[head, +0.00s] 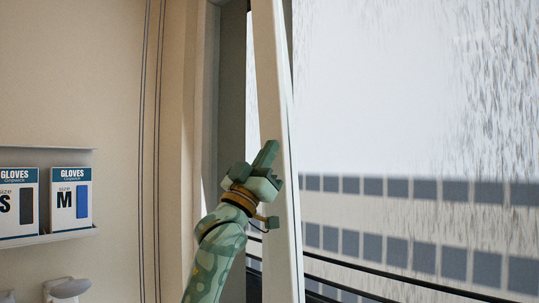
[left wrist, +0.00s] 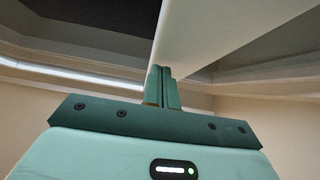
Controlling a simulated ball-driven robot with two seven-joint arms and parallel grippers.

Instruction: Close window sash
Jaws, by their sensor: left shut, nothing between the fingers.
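The window sash (head: 275,85) is a tall white frame with a glass pane. My left gripper (head: 267,158) is shut and empty. In the head view it overlaps the sash's left upright, its fingers pointing up. In the left wrist view the shut fingers (left wrist: 162,86) are at the sash's edge (left wrist: 205,40); whether they touch it I cannot tell. My right gripper is out of view.
A wall shelf (head: 70,237) at the left holds glove boxes (head: 70,199) marked S and M. Thin cables (head: 150,120) run down the wall. A white object (head: 66,289) is at the lower left. Beyond the pane is a pale building with dark windows (head: 373,187).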

